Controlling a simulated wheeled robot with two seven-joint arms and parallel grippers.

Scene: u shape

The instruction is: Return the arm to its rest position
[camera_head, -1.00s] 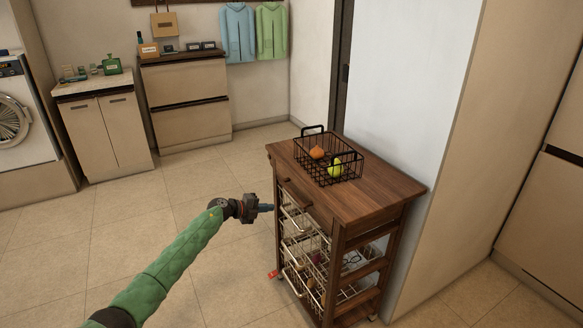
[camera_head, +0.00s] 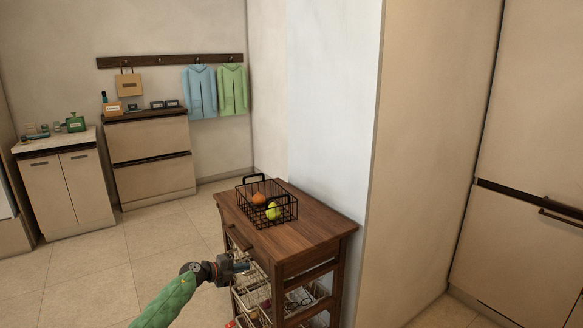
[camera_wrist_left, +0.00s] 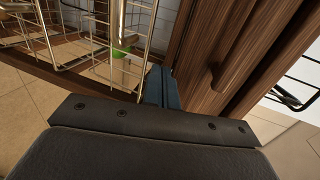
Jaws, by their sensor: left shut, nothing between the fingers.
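My left gripper (camera_head: 241,267) is at the front left of the wooden cart (camera_head: 308,231), close to its drawer front and wire baskets. In the left wrist view its blue fingers (camera_wrist_left: 161,88) are together with nothing between them, beside the cart's dark wood front. I cannot tell whether they touch the cart. My left arm in its green sleeve comes in from the bottom. My right gripper is not in view.
A black wire basket (camera_head: 287,208) with an orange fruit (camera_head: 259,199) and a green one (camera_head: 273,211) stands on the cart. Wire baskets (camera_head: 252,290) hang below. A white wall (camera_head: 322,110) is behind. Open tiled floor (camera_head: 110,270) lies left.

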